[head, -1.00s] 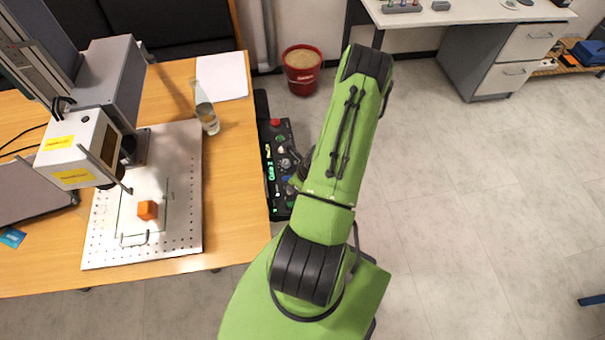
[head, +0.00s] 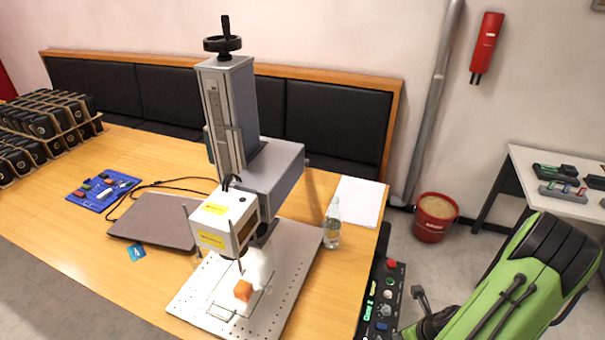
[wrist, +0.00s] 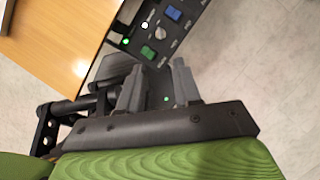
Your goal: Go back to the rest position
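My gripper (wrist: 157,85) shows in the wrist view with its two grey fingers apart and nothing between them. It is over the floor beside the table edge, close to the black control panel (wrist: 165,30). The control panel also shows in the head view (head: 378,300), just left of my arm, with lit green displays and a red button.
A bottle (head: 332,225), a laptop (head: 155,220) and black parts in trays are on the table. A red bucket (head: 434,222) stands on the floor.

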